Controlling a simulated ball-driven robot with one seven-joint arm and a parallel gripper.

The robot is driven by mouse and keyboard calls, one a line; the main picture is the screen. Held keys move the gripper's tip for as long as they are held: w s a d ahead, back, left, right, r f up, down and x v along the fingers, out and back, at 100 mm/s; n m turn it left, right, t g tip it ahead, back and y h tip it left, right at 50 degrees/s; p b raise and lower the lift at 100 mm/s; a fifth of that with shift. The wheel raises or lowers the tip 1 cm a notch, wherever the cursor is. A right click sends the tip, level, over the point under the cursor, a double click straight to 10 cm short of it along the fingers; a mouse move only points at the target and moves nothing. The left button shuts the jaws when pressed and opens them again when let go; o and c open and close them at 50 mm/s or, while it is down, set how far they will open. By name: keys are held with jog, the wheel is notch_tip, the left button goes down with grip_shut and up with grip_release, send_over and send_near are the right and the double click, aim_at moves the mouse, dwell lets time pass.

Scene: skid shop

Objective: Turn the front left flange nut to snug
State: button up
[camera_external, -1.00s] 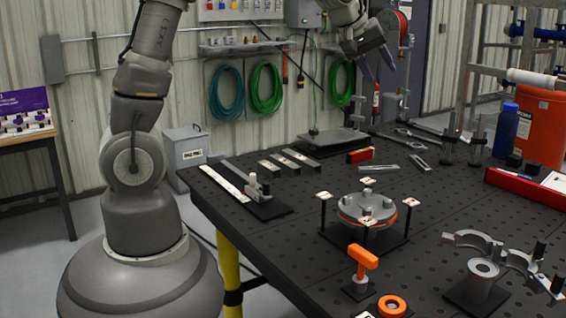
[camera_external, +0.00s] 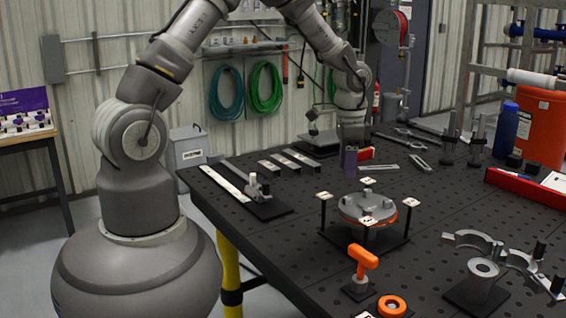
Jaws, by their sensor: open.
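A round grey flange (camera_external: 366,208) with an orange edge stands on a black base plate (camera_external: 338,240) on the dark table. Several thin posts with small white marked tops (camera_external: 324,196) stand around it. The flange nuts are too small to tell apart, so I cannot make out the front left one. My gripper (camera_external: 349,178) points down above the table, behind and a little left of the flange, apart from it. It is open, and I see nothing held in it.
An orange T-handle (camera_external: 363,257) and an orange ring (camera_external: 391,306) are at the front. A grey clamp (camera_external: 474,240) and cup fixture (camera_external: 483,268) are at the right. A small fixture with a white knob (camera_external: 253,184) and flat bars (camera_external: 300,158) lie at the left.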

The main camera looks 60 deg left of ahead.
aim_at(345, 197)
notch_tip(345, 197, down, 8)
jog(key=shift+r+b, duration=0.1)
jog(key=shift+b, duration=0.55)
